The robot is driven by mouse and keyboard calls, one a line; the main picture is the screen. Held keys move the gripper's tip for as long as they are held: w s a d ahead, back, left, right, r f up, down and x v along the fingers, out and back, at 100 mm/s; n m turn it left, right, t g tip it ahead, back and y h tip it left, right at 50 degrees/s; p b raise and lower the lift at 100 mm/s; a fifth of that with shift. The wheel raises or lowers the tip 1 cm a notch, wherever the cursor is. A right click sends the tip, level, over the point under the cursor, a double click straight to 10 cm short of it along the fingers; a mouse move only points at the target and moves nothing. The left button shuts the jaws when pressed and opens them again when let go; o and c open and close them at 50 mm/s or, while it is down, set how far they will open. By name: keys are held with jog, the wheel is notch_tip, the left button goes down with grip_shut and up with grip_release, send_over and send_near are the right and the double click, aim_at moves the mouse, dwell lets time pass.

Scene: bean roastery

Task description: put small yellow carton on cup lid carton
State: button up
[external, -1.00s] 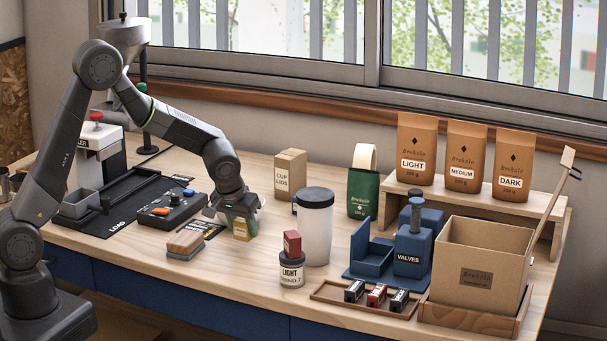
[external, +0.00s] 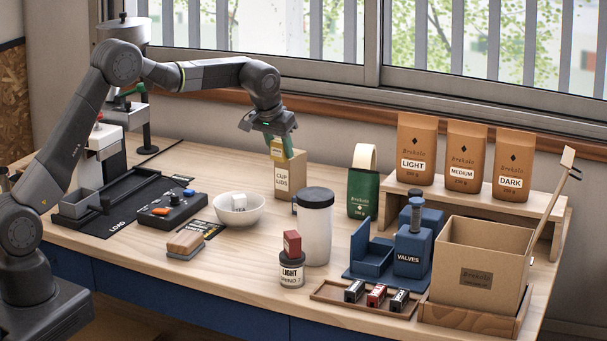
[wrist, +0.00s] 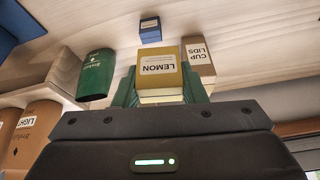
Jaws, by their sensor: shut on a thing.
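The small yellow carton (external: 276,150), labelled LEMON in the wrist view (wrist: 158,68), is held between the green fingers of my gripper (external: 279,145). The gripper is shut on it and the carton is off the table. The cup lid carton (external: 285,180) is a tan box labelled CUP LIDS, upright on the table at the back. The yellow carton appears at its top edge in the external view; whether they touch cannot be told. In the wrist view the cup lid carton (wrist: 200,58) shows just right of the held one.
A white bowl (external: 240,217) with a small white box in it stands front left. A white canister (external: 316,235) with a dark lid and a green bag (external: 363,192) stand to the right. A small blue box (wrist: 150,30) shows in the wrist view.

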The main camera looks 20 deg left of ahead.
jog(key=w+a+r+m+h+p, duration=0.1)
jog(key=w+a+r+p, duration=0.15)
jog(key=w, duration=0.45)
jog(key=w+a+r+m+p, duration=0.1)
jog(key=w+a+r, duration=0.15)
jog(key=w, duration=0.35)
jog(key=shift+m, duration=0.3)
notch_tip(320, 180, down, 9)
jog(key=shift+w+f+p, duration=0.1)
jog(key=shift+f+p, duration=0.05)
jog(key=shift+p, duration=0.55)
jog(key=shift+f, duration=0.1)
jog(key=shift+f, duration=0.15)
jog(key=o, duration=0.9)
jog(key=shift+o, duration=0.2)
jog(key=b+v, duration=0.2)
jog(key=v, duration=1)
jog(key=shift+r, duration=0.25)
